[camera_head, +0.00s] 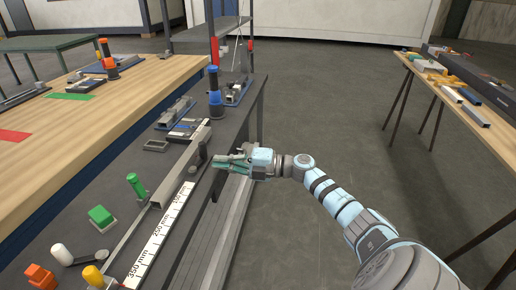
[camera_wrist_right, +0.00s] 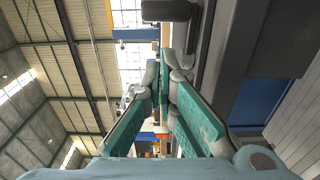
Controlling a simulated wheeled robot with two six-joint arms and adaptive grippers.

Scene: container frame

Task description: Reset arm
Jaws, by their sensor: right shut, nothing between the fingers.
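My right gripper (camera_head: 217,161) reaches in from the right side of the head view, its teal fingers pointing left over the edge of the dark bench (camera_head: 233,125). It is shut and empty. In the right wrist view its fingertips (camera_wrist_right: 167,70) come together, with nothing between them. A small dark upright post (camera_head: 203,151) stands just left of the fingertips; I cannot tell whether they touch. My left gripper is not in view.
A ruler strip (camera_head: 163,231) and a metal rail (camera_head: 183,160) run along the bench. A green knob (camera_head: 136,185), green block (camera_head: 101,216), orange block (camera_head: 39,275) and blue-topped post (camera_head: 214,92) stand there. A wooden table (camera_head: 458,130) is at right. The floor (camera_head: 320,125) between is clear.

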